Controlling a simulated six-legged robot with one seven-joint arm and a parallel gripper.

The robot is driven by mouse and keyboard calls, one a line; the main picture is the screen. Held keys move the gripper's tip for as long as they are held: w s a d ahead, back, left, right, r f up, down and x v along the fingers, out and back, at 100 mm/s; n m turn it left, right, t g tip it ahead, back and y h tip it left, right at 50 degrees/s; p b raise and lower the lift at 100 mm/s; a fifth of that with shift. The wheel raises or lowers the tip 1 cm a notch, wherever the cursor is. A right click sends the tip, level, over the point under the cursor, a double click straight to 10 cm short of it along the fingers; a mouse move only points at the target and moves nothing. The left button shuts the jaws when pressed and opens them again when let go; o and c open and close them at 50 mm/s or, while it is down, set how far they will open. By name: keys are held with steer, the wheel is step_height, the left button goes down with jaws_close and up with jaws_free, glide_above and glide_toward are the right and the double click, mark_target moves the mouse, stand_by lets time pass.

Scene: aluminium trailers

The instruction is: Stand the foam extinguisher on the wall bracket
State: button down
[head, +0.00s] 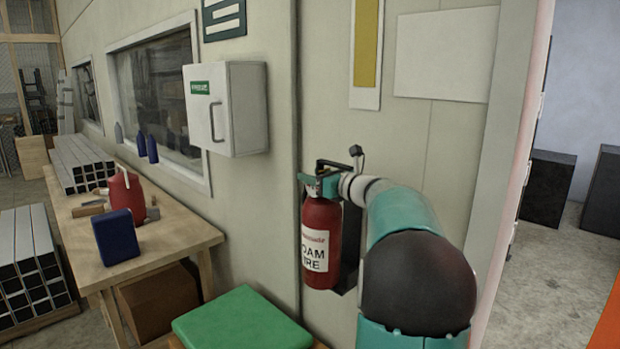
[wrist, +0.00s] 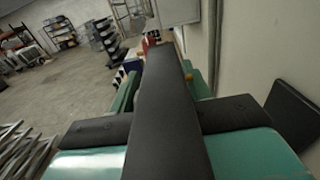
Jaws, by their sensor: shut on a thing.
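The red foam extinguisher (head: 320,225), with a white label, hangs or stands upright by the wall. My gripper (head: 318,182) is shut on its black top handle, which shows as a long dark bar (wrist: 165,110) between the fingers in the wrist view. The black wall bracket (head: 351,240) shows just behind and right of the extinguisher in the head view. A dark plate at the right of the wrist view (wrist: 298,112) looks like part of it. The extinguisher's base overlaps the bracket's lower shelf in the picture; I cannot tell whether it touches.
A white first-aid cabinet (head: 226,108) hangs on the wall to the left. A green-topped box (head: 242,322) stands below, left of the extinguisher. A wooden workbench (head: 165,245) holds a red can, a blue box and metal profiles. An open doorway lies right.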

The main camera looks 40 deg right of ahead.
steer(key=d, duration=0.6)
steer(key=shift+w+d+f, duration=0.15)
steer(key=shift+w+d, duration=0.1)
steer(key=shift+w, duration=0.05)
stand_by(0.4)
stand_by(0.4)
steer(key=c, duration=0.6)
jaws_free()
steer(key=s+d, duration=0.1)
steer(key=s, duration=1.2)
steer(key=shift+s+f, duration=0.35)
steer(key=shift+s, duration=0.05)
steer(key=shift+d, duration=0.15)
